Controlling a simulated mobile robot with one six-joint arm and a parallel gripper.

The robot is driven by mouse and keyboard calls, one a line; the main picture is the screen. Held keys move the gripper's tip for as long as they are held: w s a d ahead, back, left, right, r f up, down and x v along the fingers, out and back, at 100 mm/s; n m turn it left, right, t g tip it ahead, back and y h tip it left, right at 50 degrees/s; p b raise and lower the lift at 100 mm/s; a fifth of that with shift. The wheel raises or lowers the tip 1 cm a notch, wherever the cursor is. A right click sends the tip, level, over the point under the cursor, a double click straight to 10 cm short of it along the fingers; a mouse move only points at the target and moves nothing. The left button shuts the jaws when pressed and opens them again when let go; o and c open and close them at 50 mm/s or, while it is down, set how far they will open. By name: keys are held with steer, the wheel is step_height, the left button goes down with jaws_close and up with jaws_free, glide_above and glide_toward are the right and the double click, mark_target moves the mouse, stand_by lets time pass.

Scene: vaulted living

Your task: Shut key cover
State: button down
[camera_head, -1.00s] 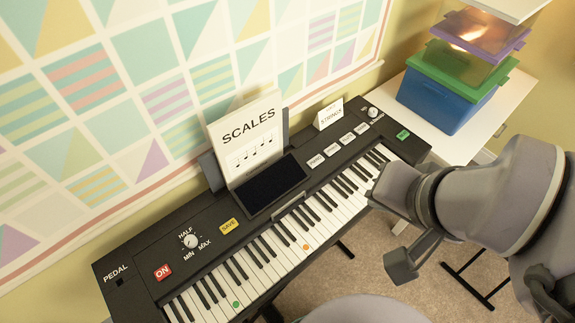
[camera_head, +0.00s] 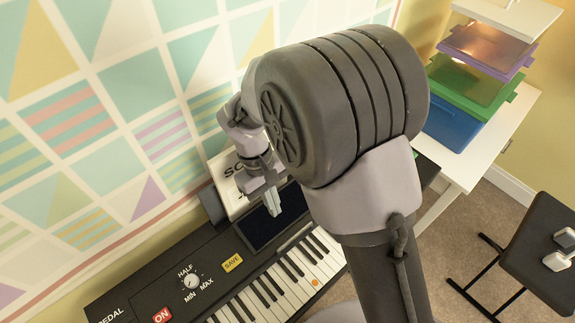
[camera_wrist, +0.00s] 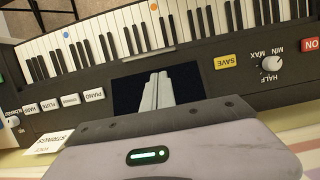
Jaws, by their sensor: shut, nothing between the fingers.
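A black electronic keyboard (camera_head: 165,285) runs diagonally across the head view, its white and black keys (camera_head: 290,278) uncovered where I see them. They also show along the top of the wrist view (camera_wrist: 95,38). A thin grey strip (camera_head: 295,236) lies between the dark screen (camera_head: 262,232) and the keys; I cannot tell whether it is the key cover's edge. My gripper (camera_head: 274,206) is shut and empty, pointing down over the screen. In the wrist view its closed fingers (camera_wrist: 156,92) overlap the screen; contact is unclear. My arm hides the keyboard's right part.
A music sheet (camera_head: 228,178) stands behind the screen, partly hidden by my gripper. A white table (camera_head: 478,150) with stacked bins (camera_head: 452,118) stands at the right. A dark bench (camera_head: 540,240) with a dumbbell is at the lower right. The patterned wall is close behind the keyboard.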

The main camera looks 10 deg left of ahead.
mark_target(285, 240)
steer(key=b+x, duration=0.4)
steer(key=x, duration=0.6)
steer(key=shift+d+b, duration=0.1)
steer(key=shift+b, duration=0.2)
